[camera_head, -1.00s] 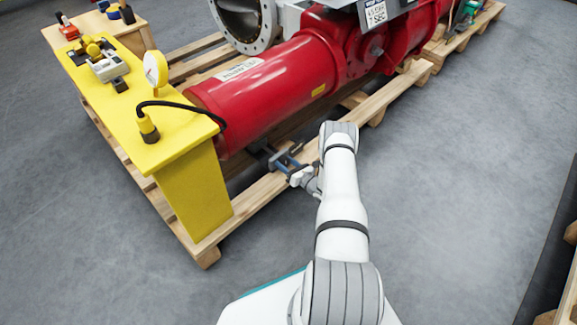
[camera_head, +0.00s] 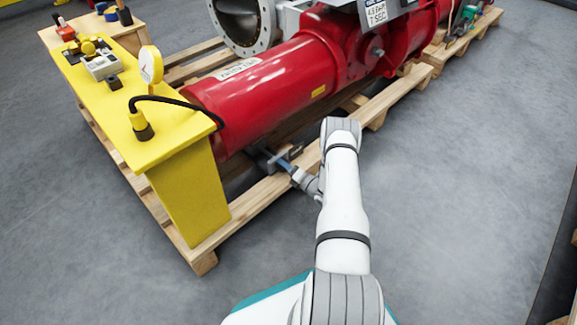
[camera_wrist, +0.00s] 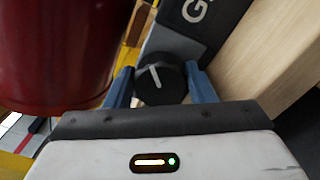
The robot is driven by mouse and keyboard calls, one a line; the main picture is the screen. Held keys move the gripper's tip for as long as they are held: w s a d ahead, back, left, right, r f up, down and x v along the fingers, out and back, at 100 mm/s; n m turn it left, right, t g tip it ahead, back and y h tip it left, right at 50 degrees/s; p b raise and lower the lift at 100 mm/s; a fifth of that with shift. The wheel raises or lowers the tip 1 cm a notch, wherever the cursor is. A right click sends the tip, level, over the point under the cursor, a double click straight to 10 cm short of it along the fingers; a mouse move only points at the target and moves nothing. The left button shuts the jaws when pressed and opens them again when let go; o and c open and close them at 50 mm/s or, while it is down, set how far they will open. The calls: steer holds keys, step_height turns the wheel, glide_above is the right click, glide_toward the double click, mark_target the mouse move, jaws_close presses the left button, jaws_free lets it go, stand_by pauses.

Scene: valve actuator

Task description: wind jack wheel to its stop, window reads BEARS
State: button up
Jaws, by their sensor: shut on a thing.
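The jack wheel is a small black knob (camera_wrist: 160,83) with a white pointer line, in the wrist view. My gripper (camera_wrist: 158,88) has a blue finger on each side of it and is shut on it. The white line slants from upper left to lower right. Just above the knob is a dark plate (camera_wrist: 205,20) with part of a white letter G. No window reading is legible. In the head view my gripper (camera_head: 284,164) reaches low beside the red cylinder (camera_head: 265,95), at the pallet edge; the knob is too small to make out there.
The wooden pallet (camera_head: 245,205) carries the red actuator. A yellow bench (camera_head: 190,190) with a gauge (camera_head: 150,65) and black cable stands at left. A pale wooden beam (camera_wrist: 275,60) lies close right of the knob. Grey floor at right is clear.

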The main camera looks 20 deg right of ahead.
steer(key=shift+d+m, duration=0.3)
steer(key=o, duration=0.9)
steer(key=shift+a, duration=0.1)
steer(key=shift+o, duration=0.3)
steer(key=shift+a, duration=0.1)
steer(key=shift+s, duration=0.1)
